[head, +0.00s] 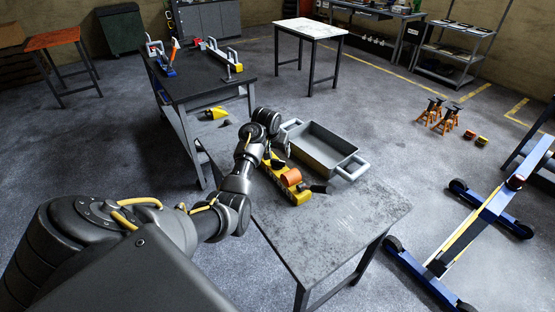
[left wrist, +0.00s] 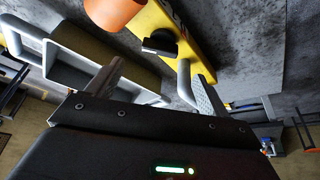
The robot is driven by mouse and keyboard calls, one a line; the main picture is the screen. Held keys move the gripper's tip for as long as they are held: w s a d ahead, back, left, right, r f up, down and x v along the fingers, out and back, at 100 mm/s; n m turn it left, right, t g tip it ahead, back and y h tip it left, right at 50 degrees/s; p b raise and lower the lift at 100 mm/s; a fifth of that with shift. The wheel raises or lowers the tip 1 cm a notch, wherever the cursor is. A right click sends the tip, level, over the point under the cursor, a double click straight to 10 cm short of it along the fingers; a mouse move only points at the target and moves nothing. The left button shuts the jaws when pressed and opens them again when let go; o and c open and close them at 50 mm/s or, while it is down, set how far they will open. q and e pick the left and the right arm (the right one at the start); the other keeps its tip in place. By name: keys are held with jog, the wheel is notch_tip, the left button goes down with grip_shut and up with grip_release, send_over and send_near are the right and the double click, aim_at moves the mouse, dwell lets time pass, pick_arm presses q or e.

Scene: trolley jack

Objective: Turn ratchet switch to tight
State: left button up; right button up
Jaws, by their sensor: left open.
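A yellow tool (head: 297,196) with an orange cylinder (head: 290,177) and a dark handle (head: 319,188) lies on the grey worktable. In the left wrist view the yellow body (left wrist: 190,50) and the orange cylinder (left wrist: 110,12) show close up. A small dark lever-like part (left wrist: 160,46) stands out from the yellow body; I cannot tell its setting. A grey curved bar (left wrist: 185,85) is beside it. My left gripper (left wrist: 160,72) is open, its two fingers apart, just short of the dark part. In the head view my left gripper (head: 276,156) is over the tool's far end, partly hiding it. My right gripper is not in view.
A grey tray (head: 318,160) with light handles sits behind the tool on the worktable (head: 340,220). The table's front right is bare. A blue trolley jack (head: 490,212) stands on the floor to the right. A dark table (head: 200,85) with tools stands at the back left.

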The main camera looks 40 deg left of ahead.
aim_at(277, 160)
pick_arm(q)
jog(key=x, duration=0.7)
jog(key=shift+w+f, duration=0.15)
jog(key=shift+f, duration=0.2)
jog(key=shift+c, duration=0.4)
jog(key=c, duration=0.9)
